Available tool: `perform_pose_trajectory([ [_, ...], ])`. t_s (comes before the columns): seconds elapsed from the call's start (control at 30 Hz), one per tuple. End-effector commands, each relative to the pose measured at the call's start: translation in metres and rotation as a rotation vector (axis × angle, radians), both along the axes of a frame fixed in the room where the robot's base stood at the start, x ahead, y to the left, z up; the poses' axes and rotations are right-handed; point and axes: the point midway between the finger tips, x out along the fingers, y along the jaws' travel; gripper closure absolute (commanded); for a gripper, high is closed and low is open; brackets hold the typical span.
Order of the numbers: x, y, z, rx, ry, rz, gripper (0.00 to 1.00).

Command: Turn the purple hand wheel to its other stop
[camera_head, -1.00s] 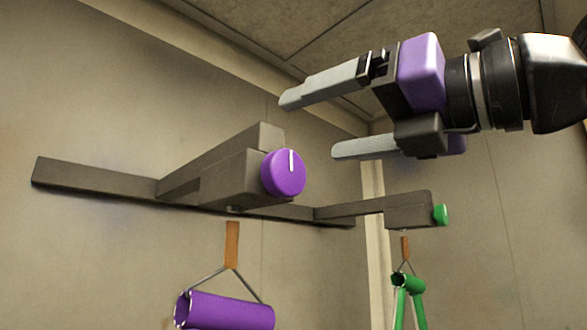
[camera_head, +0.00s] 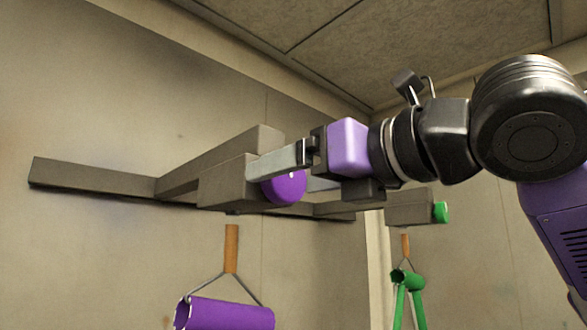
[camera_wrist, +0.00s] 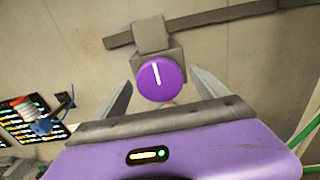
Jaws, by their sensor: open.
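The purple hand wheel (camera_head: 284,190) sits on the end of a grey bracket block (camera_head: 225,187) on the wall. In the wrist view the wheel (camera_wrist: 161,80) faces me, and its white mark points nearly straight up, tilted slightly left. My gripper (camera_wrist: 161,92) is open, with one finger on each side of the wheel and a visible gap on both sides. In the head view my gripper (camera_head: 280,172) reaches in from the right, and its near finger covers the upper part of the wheel. The far finger is mostly hidden there.
A second bracket with a green wheel (camera_head: 441,212) is farther right. A purple tube frame (camera_head: 230,314) hangs below the purple wheel, and a green frame (camera_head: 407,280) hangs below the green one. A panel with colored labels (camera_wrist: 35,120) shows at left in the wrist view.

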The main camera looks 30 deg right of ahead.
Motion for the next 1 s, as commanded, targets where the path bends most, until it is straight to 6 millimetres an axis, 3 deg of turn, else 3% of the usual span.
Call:
perform_pose_trajectory([
  [0.27, 0.0024, 0.0008, -0.0002, 0.001, -0.001, 0.001, 0.17],
  [0.6, 0.0022, 0.0007, -0.0001, 0.001, -0.001, 0.000, 0.79],
  [1.0, 0.0022, 0.0013, -0.0006, 0.082, 0.022, 0.002, 0.79],
])
